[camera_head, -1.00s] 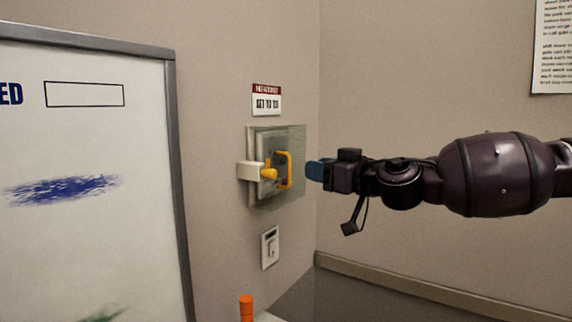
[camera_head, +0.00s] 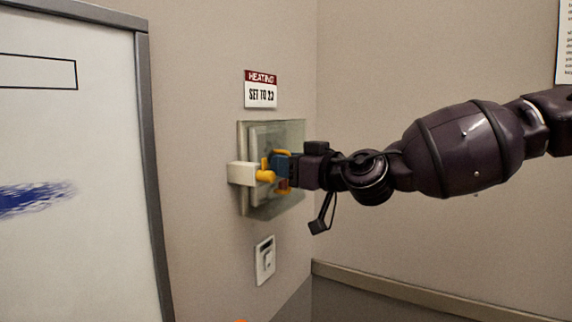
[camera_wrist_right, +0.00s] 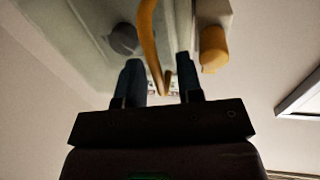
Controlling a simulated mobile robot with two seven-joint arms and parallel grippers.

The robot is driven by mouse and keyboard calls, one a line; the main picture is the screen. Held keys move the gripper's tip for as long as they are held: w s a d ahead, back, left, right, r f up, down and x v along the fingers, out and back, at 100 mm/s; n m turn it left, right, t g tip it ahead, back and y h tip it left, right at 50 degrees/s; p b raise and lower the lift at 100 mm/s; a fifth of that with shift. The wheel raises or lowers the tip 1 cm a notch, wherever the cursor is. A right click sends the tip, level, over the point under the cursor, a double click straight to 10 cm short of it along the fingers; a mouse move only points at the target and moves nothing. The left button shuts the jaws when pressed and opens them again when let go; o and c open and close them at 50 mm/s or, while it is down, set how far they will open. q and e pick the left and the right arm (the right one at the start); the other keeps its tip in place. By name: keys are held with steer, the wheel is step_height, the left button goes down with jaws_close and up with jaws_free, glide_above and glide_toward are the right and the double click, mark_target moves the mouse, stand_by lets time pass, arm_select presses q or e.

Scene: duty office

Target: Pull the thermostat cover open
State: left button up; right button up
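The thermostat cover (camera_head: 291,135) is a clear, greenish box on the wall, and it looks closed. Its yellow bar handle (camera_wrist_right: 149,38) is partly hidden by my gripper in the head view. A white block (camera_head: 241,173) with a yellow knob (camera_head: 266,176) sits at the cover's left edge; the knob also shows in the wrist view (camera_wrist_right: 213,48). My right gripper (camera_head: 282,167) is at the handle. In the wrist view its two blue fingers (camera_wrist_right: 160,78) stand apart, one on each side of the handle, with gaps visible. My left gripper is not in view.
A sign reading "HEATING SET TO 23" (camera_head: 261,89) hangs above the cover. A white wall switch (camera_head: 265,260) is below it. A whiteboard with a grey frame (camera_head: 152,150) stands at the left. The room corner and a wall rail (camera_head: 400,292) are to the right.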

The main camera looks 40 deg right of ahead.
steer(key=shift+s, duration=0.1)
jaws_close()
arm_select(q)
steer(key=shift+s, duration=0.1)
